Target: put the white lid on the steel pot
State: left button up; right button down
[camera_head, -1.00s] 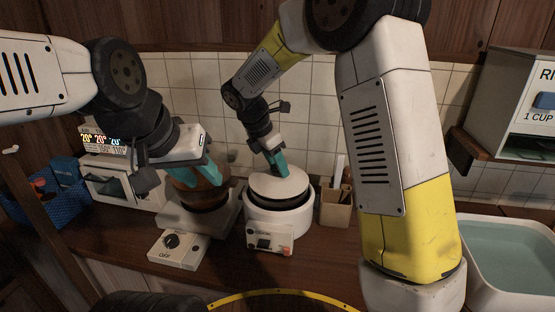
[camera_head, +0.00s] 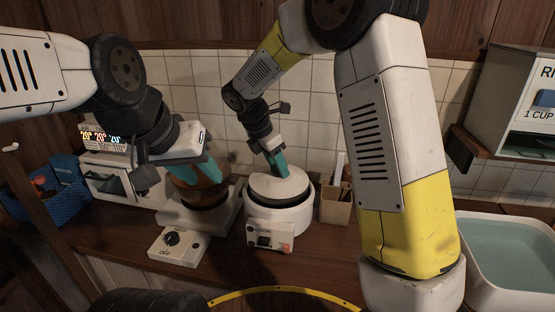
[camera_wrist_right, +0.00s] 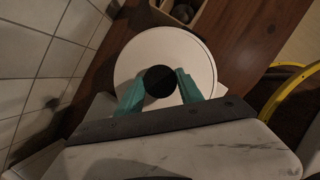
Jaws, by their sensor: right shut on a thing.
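The white round lid (camera_head: 292,184) is over the open top of a white round cooker (camera_head: 298,215), with a thin dark band between them. My right gripper (camera_head: 281,171) is shut on the lid's black knob; the right wrist view shows the knob (camera_wrist_right: 159,82) between the teal fingers, with the lid (camera_wrist_right: 165,42) below. I cannot make out a separate steel pot; anything inside the cooker is hidden by the lid. My left gripper (camera_head: 201,170) is beside a brown rounded vessel (camera_head: 190,186) on a burner; its exact opening is unclear.
The burner's control box (camera_head: 178,246) reads OFF. A wooden utensil box (camera_head: 336,208) stands close right of the cooker. A water-filled white basin (camera_head: 505,262) is at far right, a blue basket (camera_head: 55,195) at far left. The tiled wall is close behind.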

jog(key=shift+f, duration=0.25)
dwell(0.4)
jog(key=c, duration=0.7)
grip_release()
jog(key=v, duration=0.7)
jog(key=shift+s+r, duration=0.1)
jog(key=shift+r, duration=0.3)
